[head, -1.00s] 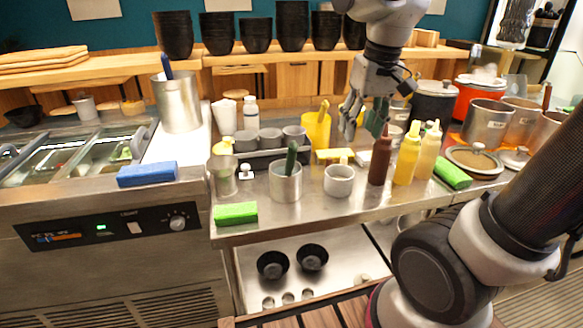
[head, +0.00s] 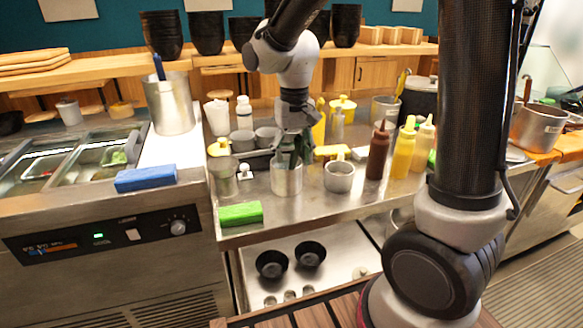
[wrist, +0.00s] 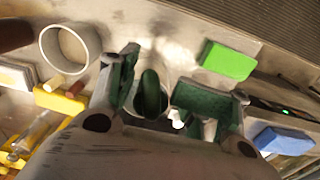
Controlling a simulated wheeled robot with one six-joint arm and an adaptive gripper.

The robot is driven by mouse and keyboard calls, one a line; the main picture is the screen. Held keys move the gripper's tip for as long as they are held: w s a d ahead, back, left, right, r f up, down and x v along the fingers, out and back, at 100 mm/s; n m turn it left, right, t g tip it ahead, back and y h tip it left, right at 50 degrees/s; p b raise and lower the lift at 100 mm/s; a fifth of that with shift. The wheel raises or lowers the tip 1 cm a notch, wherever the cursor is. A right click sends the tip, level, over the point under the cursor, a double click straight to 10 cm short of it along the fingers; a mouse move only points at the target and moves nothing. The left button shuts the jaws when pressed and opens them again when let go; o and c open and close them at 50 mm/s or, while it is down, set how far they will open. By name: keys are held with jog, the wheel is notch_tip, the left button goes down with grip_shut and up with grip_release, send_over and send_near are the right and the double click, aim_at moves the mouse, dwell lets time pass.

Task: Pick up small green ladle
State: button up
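The small green ladle shows in the wrist view as a dark green handle (wrist: 150,92) pointing up between my finger pads. In the head view my gripper hides it. My gripper (head: 294,158) is just above this cup, pointing down. In the wrist view my gripper (wrist: 165,92) is open, its green-padded fingers on either side of the handle with gaps, the left one closer. The ladle's lower end is hidden in the cup.
A small white-grey cup (head: 339,178) stands right of the ladle's cup, with a brown bottle (head: 377,155) and yellow bottles (head: 405,150) beyond. A green sponge (head: 240,213) lies at the front left. A metal cup (head: 225,178) stands to the left.

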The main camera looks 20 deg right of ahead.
aim_at(294, 138)
notch_tip(294, 138, down, 2)
jog(key=shift+f, duration=0.15)
jog(key=shift+c, duration=0.2)
grip_shut()
notch_tip(294, 138, up, 10)
jog(key=shift+r, duration=0.1)
dwell(0.4)
